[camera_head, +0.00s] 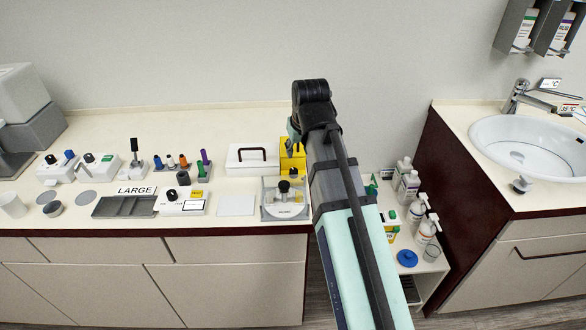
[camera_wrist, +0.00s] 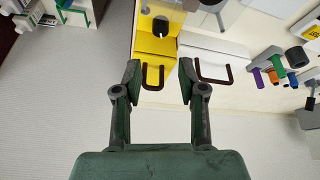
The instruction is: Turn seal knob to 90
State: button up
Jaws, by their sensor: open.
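Several black knobs stand on the counter, and I cannot read which is the seal knob. One black knob (camera_head: 172,194) sits on a white unit (camera_head: 184,209) with a yellow label and a small screen. Another dark knob (camera_head: 284,186) tops a clear plate device (camera_head: 286,212); it appears in the wrist view as a black knob (camera_wrist: 160,25). My gripper (camera_wrist: 160,78) is open and empty. Its fingers lie either side of the brown handle of a yellow box (camera_wrist: 150,45) in the wrist view, apparently apart from it. My arm hides most of the gripper in the head view.
A white box (camera_head: 255,166) with a brown handle stands beside the yellow box. Coloured posts (camera_head: 183,162), a grey tray (camera_head: 124,207) and small switch units (camera_head: 100,166) fill the left counter. A lower shelf with bottles (camera_head: 412,185) and a sink (camera_head: 528,147) are right.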

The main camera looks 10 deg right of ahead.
aim_at(294, 170)
jog(key=p+x, duration=0.1)
jog(key=x, duration=1.2)
jog(key=shift+s+p, duration=0.1)
jog(key=shift+p, duration=0.25)
grip_shut()
